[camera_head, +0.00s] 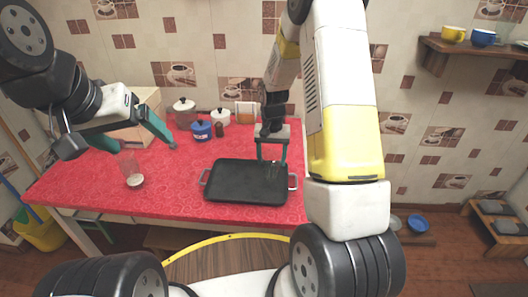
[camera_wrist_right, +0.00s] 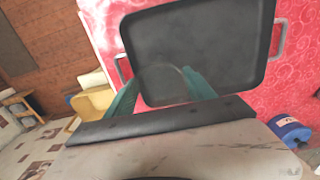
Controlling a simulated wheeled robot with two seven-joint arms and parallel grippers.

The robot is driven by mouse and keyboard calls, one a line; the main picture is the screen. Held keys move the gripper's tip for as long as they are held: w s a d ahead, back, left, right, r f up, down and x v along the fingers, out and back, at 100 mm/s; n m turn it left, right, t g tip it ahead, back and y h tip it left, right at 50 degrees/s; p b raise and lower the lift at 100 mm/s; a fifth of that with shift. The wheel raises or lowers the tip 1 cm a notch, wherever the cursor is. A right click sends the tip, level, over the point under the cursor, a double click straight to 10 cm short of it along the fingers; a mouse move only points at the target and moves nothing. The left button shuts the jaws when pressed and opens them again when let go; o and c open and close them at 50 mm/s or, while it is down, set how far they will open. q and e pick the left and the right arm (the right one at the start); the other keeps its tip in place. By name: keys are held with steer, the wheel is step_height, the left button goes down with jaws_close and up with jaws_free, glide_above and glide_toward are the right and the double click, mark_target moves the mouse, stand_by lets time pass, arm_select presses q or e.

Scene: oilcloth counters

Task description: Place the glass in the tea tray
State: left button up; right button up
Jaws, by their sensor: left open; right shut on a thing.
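The black tea tray (camera_head: 230,188) with metal side handles lies on the red counter; it also shows in the right wrist view (camera_wrist_right: 225,40). My right gripper (camera_head: 272,160) is over the far right part of the tray, pointing down. It is shut on a clear glass, faint between the teal fingers in the right wrist view (camera_wrist_right: 163,72). I cannot tell whether the glass touches the tray. My left gripper (camera_head: 145,148) is open and empty above the counter's left side. A second clear vessel (camera_head: 131,165) with a pale bottom stands below it.
A wall shelf (camera_head: 470,48) with cups is at the upper right. The counter between the clear vessel and the tray is free.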

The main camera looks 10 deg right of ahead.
steer(key=shift+w+d+f, duration=0.1)
steer(key=shift+d+f, duration=0.05)
steer(key=shift+f, duration=0.75)
steer(key=shift+w+d+f, duration=0.1)
steer(key=shift+f, duration=0.8)
steer(key=shift+f, duration=0.1)
steer(key=o, duration=1.6)
steer(key=s+r+t, duration=0.1)
steer(key=s+r, duration=0.1)
steer(key=r, duration=0.9)
steer(key=s+r+t, duration=0.1)
steer(key=s+r, duration=0.2)
steer(key=r, duration=0.7)
steer(key=s+a+r+n+t, duration=0.1)
steer(key=s+r, duration=0.3)
steer(key=s, duration=0.2)
steer(key=s+a+r+n+t+y, duration=0.1)
steer(key=s+r, duration=0.2)
steer(key=s, duration=0.3)
steer(key=s+a+r+n+t+y, duration=0.1)
steer(key=s+r+t, duration=0.1)
steer(key=s+r, duration=0.2)
steer(key=shift+s+r+n, duration=0.15)
steer(key=shift+s+n, duration=0.05)
steer(key=shift+s, duration=0.6)
steer(key=shift+s+r+n, duration=0.15)
steer(key=shift+s+n, duration=0.05)
steer(key=shift+s, duration=0.55)
